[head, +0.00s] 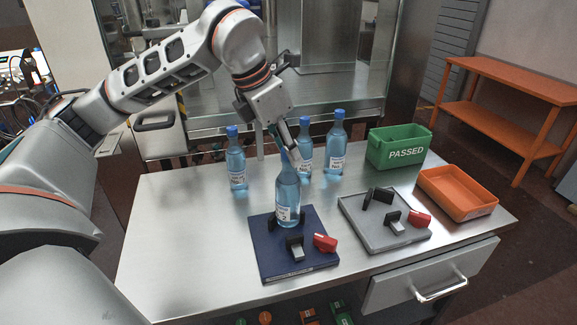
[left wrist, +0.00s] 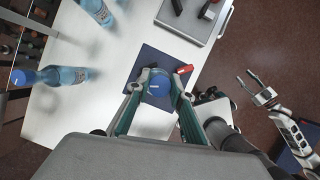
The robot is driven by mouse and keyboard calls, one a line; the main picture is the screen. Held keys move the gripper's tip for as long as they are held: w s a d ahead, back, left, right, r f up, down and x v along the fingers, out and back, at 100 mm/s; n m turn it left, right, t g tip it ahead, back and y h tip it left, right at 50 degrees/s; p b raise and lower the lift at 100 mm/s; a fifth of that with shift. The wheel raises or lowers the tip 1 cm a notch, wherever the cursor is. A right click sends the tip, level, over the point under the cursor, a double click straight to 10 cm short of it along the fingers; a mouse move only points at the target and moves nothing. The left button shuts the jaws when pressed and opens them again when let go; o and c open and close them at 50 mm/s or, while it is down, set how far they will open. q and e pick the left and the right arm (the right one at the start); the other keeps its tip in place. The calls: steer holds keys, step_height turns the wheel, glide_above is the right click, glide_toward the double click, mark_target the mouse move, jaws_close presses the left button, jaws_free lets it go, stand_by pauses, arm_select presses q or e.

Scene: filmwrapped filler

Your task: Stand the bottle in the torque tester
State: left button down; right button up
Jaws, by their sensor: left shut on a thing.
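My left gripper (head: 287,150) is shut on the neck of a blue bottle (head: 288,196) with a white label. The bottle is upright over the navy torque tester (head: 272,262), between its black jaw and its grey clamp. I cannot tell whether its base touches the plate. The red handle (head: 325,243) is at the tester's right. My right gripper (left wrist: 264,92) shows there, fingers apart and empty, off the table.
Three similar bottles stand behind: one at left (head: 236,160), two near the back (head: 305,148) (head: 337,145). A grey tester (head: 375,240) with a red handle is to the right. Beyond are a green PASSED bin (head: 398,148) and an orange tray (head: 457,193). The table's left side is clear.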

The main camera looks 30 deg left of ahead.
arm_select(q)
step_height(320, 180, down, 4)
steer(key=shift+r, duration=0.15)
stand_by(0.3)
steer(key=c, duration=1.8)
jaws_free()
steer(key=shift+o, duration=0.2)
steer(key=v, duration=1.2)
steer(key=shift+p, duration=0.3)
